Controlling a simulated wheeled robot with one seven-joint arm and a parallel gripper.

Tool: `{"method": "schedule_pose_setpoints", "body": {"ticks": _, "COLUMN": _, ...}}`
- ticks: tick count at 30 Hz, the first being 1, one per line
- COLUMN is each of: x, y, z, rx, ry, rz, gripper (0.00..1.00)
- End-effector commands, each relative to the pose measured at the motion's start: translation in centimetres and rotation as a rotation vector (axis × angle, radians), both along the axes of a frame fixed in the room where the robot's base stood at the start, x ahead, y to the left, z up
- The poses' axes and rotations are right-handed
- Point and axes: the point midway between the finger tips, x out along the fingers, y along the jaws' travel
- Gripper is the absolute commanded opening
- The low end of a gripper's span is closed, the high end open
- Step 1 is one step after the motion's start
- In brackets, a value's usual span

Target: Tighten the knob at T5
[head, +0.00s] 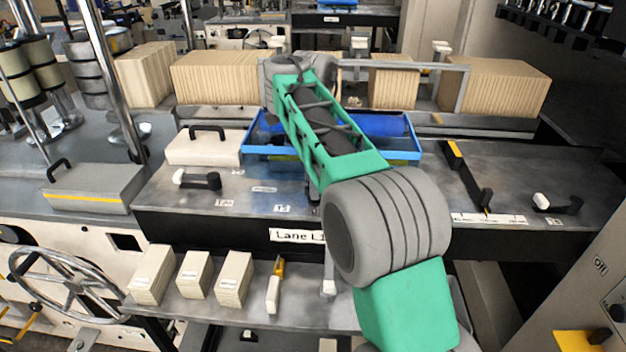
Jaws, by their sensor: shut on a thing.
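A small white tag (283,208) on the grey machine top (250,195) seems to read T5. A knob at T5 cannot be made out; a small dark part (314,200) shows just right of the tag, at the edge of my green forearm, too covered to identify. My arm reaches from the lower right up and across the machine top. Its far grey joint is near the back rail, and the forearm hides what lies below and behind it. My gripper is hidden, so its hold is not visible.
A blue tray (258,152) lies behind the forearm. A black handle with a white end (195,180) is at the left, a similar one (555,203) at the right. A white block (200,150) has a black grip. Card stacks (194,275) stand on the front shelf.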

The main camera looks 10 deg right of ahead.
Motion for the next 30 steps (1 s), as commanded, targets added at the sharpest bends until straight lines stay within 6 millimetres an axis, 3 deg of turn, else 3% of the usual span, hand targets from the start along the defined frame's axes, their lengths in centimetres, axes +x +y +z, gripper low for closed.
{"method": "schedule_pose_setpoints", "body": {"ticks": 2, "x": 0.2, "y": 0.0, "z": 0.7, "rx": 0.000, "ry": -0.016, "rz": 0.002, "gripper": 0.04}}
{"method": "schedule_pose_setpoints", "body": {"ticks": 3, "x": 0.2, "y": 0.0, "z": 0.7, "rx": 0.000, "ry": -0.016, "rz": 0.002, "gripper": 0.46}}
{"method": "schedule_pose_setpoints", "body": {"ticks": 10, "x": 0.1, "y": 0.0, "z": 0.4, "rx": 0.001, "ry": -0.008, "rz": 0.002, "gripper": 0.65}}
{"method": "schedule_pose_setpoints", "body": {"ticks": 20, "x": 0.0, "y": 0.0, "z": 0.9, "rx": 0.000, "ry": -0.004, "rz": 0.001, "gripper": 0.67}}
{"method": "schedule_pose_setpoints", "body": {"ticks": 30, "x": 0.0, "y": 0.0, "z": 7.4, "rx": 0.000, "ry": -0.005, "rz": 0.002, "gripper": 0.67}}
